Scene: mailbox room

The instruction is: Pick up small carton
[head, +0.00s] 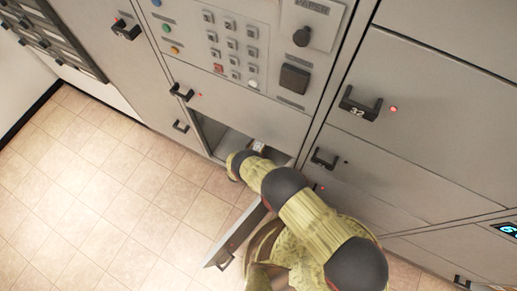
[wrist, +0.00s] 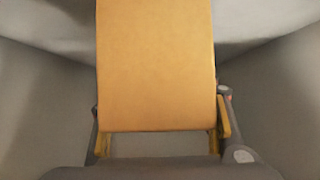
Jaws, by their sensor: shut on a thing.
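The small carton (wrist: 156,65) is a plain orange-tan box that fills the middle of the wrist view, running up past its top edge. My gripper (wrist: 162,128) has one finger at each side of the carton's near end and is shut on it. In the head view my arm reaches into an open compartment (head: 212,132) low in the grey locker wall. My forearm and wrist hide most of the opening there, and I cannot make out the carton in that view.
The compartment's grey walls stand close on both sides in the wrist view. Its open door (head: 234,243) hangs out beside my arm. Closed lockers with black handles and a keypad panel (head: 232,45) surround the opening. The tiled floor (head: 90,190) at left is clear.

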